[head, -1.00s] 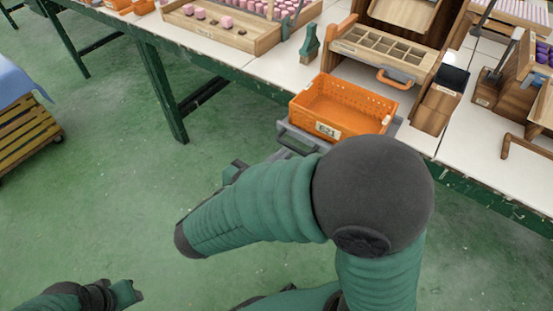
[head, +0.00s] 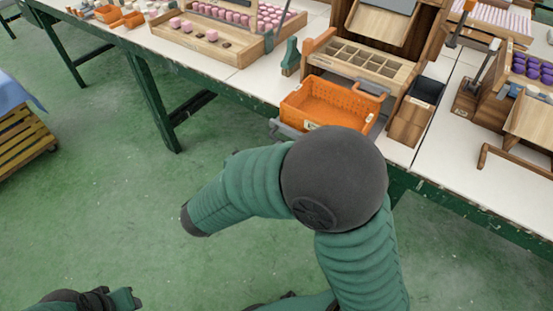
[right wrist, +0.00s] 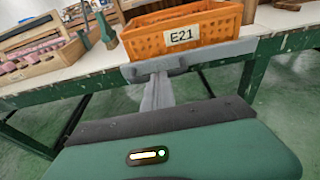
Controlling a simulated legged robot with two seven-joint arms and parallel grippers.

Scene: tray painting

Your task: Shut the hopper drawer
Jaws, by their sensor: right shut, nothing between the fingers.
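In the right wrist view the crate (right wrist: 215,32) is labelled E21, and the drawer's grey front bar (right wrist: 215,52) spans the view. My right gripper (right wrist: 158,88) is shut and empty, its tips at the bar's handle; contact is unclear. My arm hides it in the head view. My left gripper (head: 132,298) is low at left, jaws unclear.
A wooden block with a dark bin (head: 424,92) stands right of the drawer. A green tool (head: 290,57) and a wooden tray of pink pieces (head: 210,35) stand to the left. The floor in front is clear.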

